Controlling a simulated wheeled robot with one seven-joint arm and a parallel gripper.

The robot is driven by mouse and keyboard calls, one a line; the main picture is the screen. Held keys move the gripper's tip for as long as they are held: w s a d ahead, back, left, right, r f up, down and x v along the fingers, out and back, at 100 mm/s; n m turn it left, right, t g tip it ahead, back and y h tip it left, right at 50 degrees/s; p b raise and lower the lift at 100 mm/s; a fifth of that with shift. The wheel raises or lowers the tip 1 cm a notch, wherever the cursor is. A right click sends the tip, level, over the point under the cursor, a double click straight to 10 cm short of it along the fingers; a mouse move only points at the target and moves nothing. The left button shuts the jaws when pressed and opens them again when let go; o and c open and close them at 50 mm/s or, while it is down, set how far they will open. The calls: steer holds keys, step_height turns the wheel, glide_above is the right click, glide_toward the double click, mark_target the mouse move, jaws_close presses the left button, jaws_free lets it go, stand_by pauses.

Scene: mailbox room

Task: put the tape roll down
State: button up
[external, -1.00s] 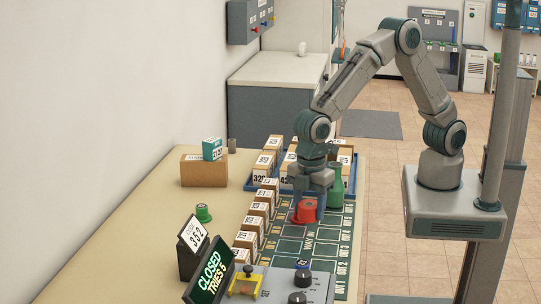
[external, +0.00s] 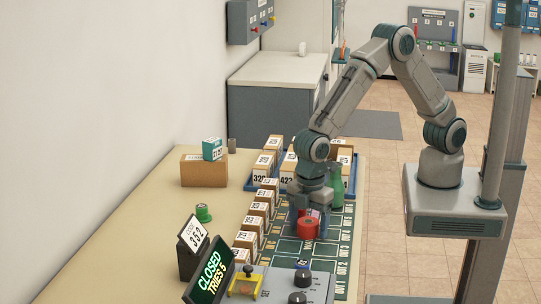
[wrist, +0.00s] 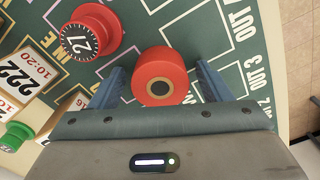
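The tape roll (wrist: 158,90) is red with a brown core around a dark hole. In the wrist view it lies between the two blue fingers of my gripper (wrist: 160,72), with a gap showing on each side, so my gripper is open around it. It appears to rest on the green mat (wrist: 215,35). A second red round thing marked 27 (wrist: 82,38) sits close by at its upper left. In the external view a red roll (external: 308,230) shows low under my gripper (external: 309,220); its upper part is partly hidden.
A row of labelled cartons (external: 248,240) lines the mat's left side. A green spool (external: 203,213) is at the left. A control panel (external: 275,288) is in front.

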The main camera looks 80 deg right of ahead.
mark_target(309, 221)
step_height(309, 221, up, 12)
steer(key=shift+r+b, duration=0.2)
steer(key=shift+b, duration=0.15)
stand_by(0.4)
